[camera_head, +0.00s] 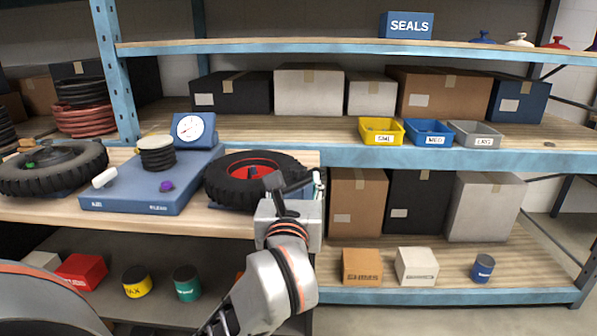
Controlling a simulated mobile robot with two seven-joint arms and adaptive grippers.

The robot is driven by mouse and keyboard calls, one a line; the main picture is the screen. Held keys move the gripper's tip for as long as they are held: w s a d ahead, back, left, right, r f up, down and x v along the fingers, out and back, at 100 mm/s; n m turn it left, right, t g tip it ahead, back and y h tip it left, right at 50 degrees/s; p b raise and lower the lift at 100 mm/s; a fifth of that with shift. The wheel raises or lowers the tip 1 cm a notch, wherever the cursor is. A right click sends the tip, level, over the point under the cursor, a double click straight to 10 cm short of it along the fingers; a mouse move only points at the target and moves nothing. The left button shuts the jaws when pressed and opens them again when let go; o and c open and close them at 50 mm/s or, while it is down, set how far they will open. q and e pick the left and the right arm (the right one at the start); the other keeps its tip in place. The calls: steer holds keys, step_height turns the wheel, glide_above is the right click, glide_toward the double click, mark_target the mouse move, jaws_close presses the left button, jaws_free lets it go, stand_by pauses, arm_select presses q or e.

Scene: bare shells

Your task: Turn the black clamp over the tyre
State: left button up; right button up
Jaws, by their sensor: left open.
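A black tyre with a red rim (228,188) lies flat on the bench at the middle of the head view, with a small blue part at its centre. My left gripper (288,184) is open at the right edge of this tyre and covers part of it. Dark parts show around the gripper's fingers; I cannot tell whether one of them is the black clamp. My right gripper is out of view.
A blue scale (140,192) with a round dial stands left of the red-rimmed tyre, carrying black and white discs (157,154), a purple knob and a white piece. Yellow (381,139), blue and grey bins stand on the shelf at right. A blue upright (113,70) rises at left.

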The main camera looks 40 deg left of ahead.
mark_target(297, 173)
arm_select(q)
steer(key=b+x, duration=0.1)
steer(key=x, duration=0.5)
steer(key=shift+w+a+f, duration=0.1)
steer(key=shift+w+a, duration=0.1)
jaws_close()
